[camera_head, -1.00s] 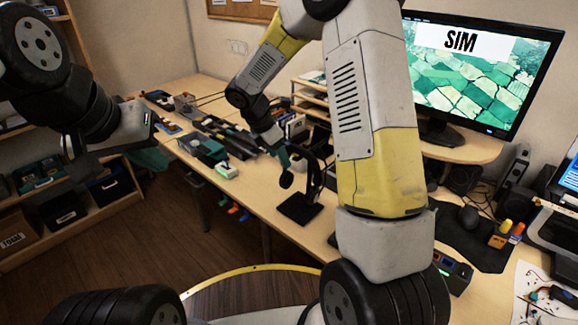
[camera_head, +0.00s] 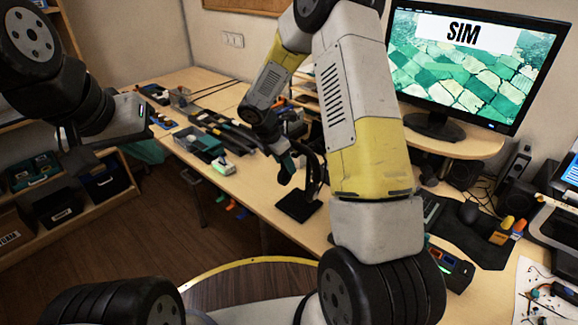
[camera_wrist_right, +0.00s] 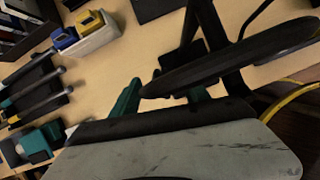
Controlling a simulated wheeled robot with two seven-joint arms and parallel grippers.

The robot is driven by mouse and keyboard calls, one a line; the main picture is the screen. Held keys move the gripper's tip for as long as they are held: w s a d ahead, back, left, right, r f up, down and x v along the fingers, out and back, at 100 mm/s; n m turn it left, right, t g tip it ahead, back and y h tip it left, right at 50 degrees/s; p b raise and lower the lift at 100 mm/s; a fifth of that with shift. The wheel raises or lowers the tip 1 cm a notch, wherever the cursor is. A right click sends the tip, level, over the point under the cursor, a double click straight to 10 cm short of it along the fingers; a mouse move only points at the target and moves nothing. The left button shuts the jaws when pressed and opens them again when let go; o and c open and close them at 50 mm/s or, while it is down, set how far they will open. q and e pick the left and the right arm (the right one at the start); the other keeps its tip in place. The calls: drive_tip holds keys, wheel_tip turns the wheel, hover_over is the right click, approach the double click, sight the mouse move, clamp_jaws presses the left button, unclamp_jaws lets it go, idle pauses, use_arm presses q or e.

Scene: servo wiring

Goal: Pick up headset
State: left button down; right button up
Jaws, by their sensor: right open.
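The black headset (camera_head: 316,172) hangs on a dark stand with a flat square base (camera_head: 298,206) on the long wooden table. My right gripper (camera_head: 287,163) is right beside the headset, on its left side in the head view, and overlaps part of it. In the right wrist view, the teal fingers (camera_wrist_right: 160,97) are apart, and a dark curved part of the headset (camera_wrist_right: 235,58) reaches over them. Whether they touch it cannot be told. My left gripper (camera_head: 66,138) is at the left, away from the table; its jaws are not clear.
A monitor (camera_head: 470,65) stands on a raised shelf at the right. Tools and a teal box (camera_head: 200,143) lie on the table left of the stand. In the right wrist view, a white bin (camera_wrist_right: 88,38) stands near the headset.

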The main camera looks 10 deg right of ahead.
clamp_jaws()
drive_tip(key=shift+r, duration=0.15)
